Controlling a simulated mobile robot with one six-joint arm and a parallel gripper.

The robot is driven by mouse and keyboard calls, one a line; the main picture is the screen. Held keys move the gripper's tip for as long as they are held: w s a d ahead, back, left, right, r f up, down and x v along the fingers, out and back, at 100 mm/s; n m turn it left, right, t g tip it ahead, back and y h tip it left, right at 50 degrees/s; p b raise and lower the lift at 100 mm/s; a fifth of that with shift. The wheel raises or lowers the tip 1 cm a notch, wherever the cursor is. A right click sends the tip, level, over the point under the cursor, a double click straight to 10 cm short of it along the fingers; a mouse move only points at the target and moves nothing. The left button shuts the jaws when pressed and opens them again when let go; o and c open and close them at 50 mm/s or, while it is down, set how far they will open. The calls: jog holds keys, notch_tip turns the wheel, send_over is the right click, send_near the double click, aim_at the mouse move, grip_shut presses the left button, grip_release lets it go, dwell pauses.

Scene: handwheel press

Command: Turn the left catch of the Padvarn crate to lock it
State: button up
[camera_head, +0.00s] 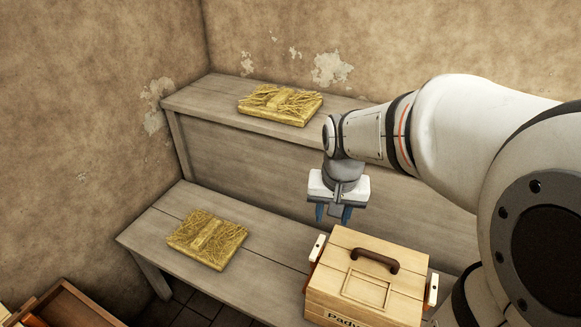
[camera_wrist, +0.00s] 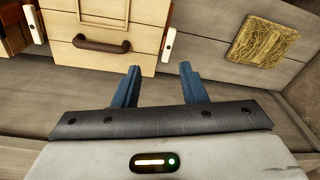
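The Padvarn crate (camera_head: 352,290) is a pale wooden box with a brown handle on its lid and a partly visible name on its front. It stands on the low bench and fills the top left of the wrist view (camera_wrist: 100,62). Its left catch (camera_head: 318,248) is a white lever on the crate's left side, seen at the right of the crate in the wrist view (camera_wrist: 168,44). I cannot tell whether it is locked. The right catch (camera_head: 432,289) is a similar white lever. My gripper (camera_head: 333,214) is open and empty, with blue fingers, above and behind the crate's left side, apart from the catch.
A straw-covered slab (camera_head: 207,239) lies on the low bench (camera_head: 262,277) left of the crate. Another slab (camera_head: 280,104) lies on the higher shelf (camera_head: 208,107) behind. A brown wooden box (camera_head: 66,308) stands at bottom left. The bench between slab and crate is clear.

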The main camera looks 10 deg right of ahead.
aim_at(319, 243)
jog(key=w+f+m+b, duration=0.1)
jog(key=w+f, duration=0.1)
jog(key=f, duration=0.2)
jog(key=w+f+m+b, duration=0.1)
jog(key=w+f+b, duration=0.1)
jog(key=w+f, duration=0.1)
jog(key=w+f+m+g+b, duration=0.1)
jog(key=w+f, duration=0.2)
jog(key=f, duration=0.2)
jog(key=shift+d+f+b, duration=0.1)
jog(key=shift+d+b, duration=0.05)
jog(key=shift+b, duration=0.25)
notch_tip(319, 243, down, 8)
jog(key=shift+w+r+b, duration=0.1)
jog(key=shift+b, duration=0.65)
